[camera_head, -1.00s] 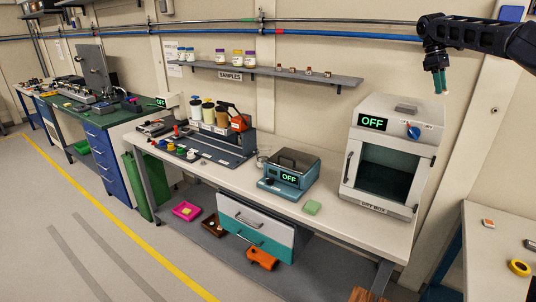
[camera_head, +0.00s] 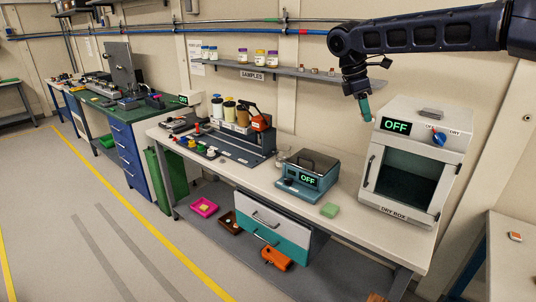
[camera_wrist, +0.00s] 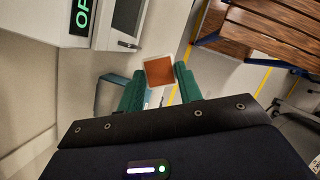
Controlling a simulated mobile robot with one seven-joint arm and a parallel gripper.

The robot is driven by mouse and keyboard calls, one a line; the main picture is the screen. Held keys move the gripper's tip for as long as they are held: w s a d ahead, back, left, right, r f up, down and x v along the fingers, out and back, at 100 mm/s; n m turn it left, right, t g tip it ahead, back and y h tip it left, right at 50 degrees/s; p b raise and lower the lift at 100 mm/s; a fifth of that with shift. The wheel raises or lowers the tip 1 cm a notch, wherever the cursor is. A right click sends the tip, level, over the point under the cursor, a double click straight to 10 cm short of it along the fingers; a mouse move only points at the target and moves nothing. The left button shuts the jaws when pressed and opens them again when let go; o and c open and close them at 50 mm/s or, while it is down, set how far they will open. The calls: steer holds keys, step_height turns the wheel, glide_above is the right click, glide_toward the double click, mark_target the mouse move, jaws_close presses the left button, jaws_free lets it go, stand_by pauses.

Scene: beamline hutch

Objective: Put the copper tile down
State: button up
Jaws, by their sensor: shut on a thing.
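The copper tile (camera_wrist: 160,71) is a flat brown-orange square with a pale edge. It sits between the green fingertips of my gripper (camera_wrist: 160,84) in the wrist view. In the head view my gripper (camera_head: 367,113) hangs fingers-down in the air, at the upper left of the dry box, above the bench. It is shut on the tile, which is hardly visible there.
A shelf (camera_head: 300,73) with jars runs behind. The right table (camera_head: 500,270) holds a small orange-topped item (camera_head: 515,237).

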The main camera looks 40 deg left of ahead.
steer(key=s+a+f+n, duration=0.2)
steer(key=s+a+f, duration=0.15)
steer(key=s, duration=0.25)
steer(key=w+a+f+n+t+y, duration=0.1)
steer(key=w+a+f+n, duration=0.15)
steer(key=f, duration=0.75)
steer(key=w+a+f+n, duration=0.1)
steer(key=a+f, duration=0.3)
steer(key=f, duration=0.7)
steer(key=w+a+f+n+t+y, duration=0.1)
steer(key=w+a+f+n, duration=0.15)
steer(key=f, duration=0.75)
glide_above(349, 194)
steer(key=s, duration=0.1)
steer(key=f, duration=0.1)
steer(key=a+f, duration=0.1)
steer(key=f, duration=0.1)
steer(key=shift+s, duration=0.15)
steer(key=shift+d+f, duration=0.15)
steer(key=shift+f, duration=1.65)
steer(key=shift+w+f, duration=0.25)
steer(key=shift+f, duration=0.2)
steer(key=shift+f, duration=0.15)
